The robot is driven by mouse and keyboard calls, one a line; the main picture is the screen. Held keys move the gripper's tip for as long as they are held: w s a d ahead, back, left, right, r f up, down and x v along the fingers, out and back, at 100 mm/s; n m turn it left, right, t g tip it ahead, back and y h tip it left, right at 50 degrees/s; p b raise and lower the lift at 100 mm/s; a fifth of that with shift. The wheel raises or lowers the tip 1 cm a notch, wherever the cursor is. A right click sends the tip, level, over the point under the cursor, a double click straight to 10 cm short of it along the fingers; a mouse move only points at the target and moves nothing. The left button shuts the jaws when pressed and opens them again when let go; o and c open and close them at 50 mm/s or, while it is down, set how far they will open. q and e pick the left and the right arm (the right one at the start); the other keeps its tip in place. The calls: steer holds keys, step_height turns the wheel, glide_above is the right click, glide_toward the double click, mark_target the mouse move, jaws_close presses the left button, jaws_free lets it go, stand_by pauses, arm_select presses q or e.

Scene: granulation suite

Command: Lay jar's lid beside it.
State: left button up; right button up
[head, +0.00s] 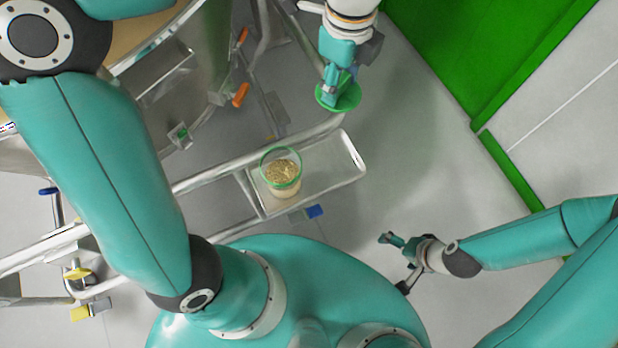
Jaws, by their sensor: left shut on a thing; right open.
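The jar (282,178) stands upright and uncovered on a small metal tray shelf (335,165). It is clear with a green rim and holds tan granules. My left gripper (332,88) is shut on the round green lid (347,97), above and to the right of the jar in the picture, clear of it. The lid's height over the surface below is hard to tell. My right gripper (386,239) is open and empty, to the lower right of the jar and apart from it.
The shelf has bare room to the right of the jar. A metal rail (225,168) runs along the shelf's upper side. A large steel vessel (165,80) with orange handles (240,95) stands at upper left. A green panel (480,45) is at upper right.

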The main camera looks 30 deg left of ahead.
mark_target(336, 111)
arm_select(q)
steer(key=s+m+b, duration=0.1)
steer(key=m, duration=0.1)
steer(key=s+d+m+b, duration=0.1)
steer(key=s+m, duration=0.1)
steer(key=shift+s+m, duration=0.1)
steer(key=shift+m, duration=0.3)
steer(key=shift+s+m+b, duration=0.2)
steer(key=shift+m+b, duration=0.1)
steer(key=shift+b, duration=0.1)
step_height(336, 111, down, 20)
steer(key=b, duration=0.4)
steer(key=shift+d+r+b, duration=0.1)
steer(key=shift+r+b, duration=0.1)
steer(key=shift+b, duration=0.2)
arm_select(e)
step_height(336, 111, down, 9)
steer(key=shift+f, duration=0.15)
arm_select(q)
steer(key=o, duration=1)
steer(key=shift+f, duration=0.1)
step_height(336, 111, up, 12)
steer(key=p, duration=0.3)
arm_select(e)
step_height(336, 111, up, 3)
steer(key=shift+r, duration=0.1)
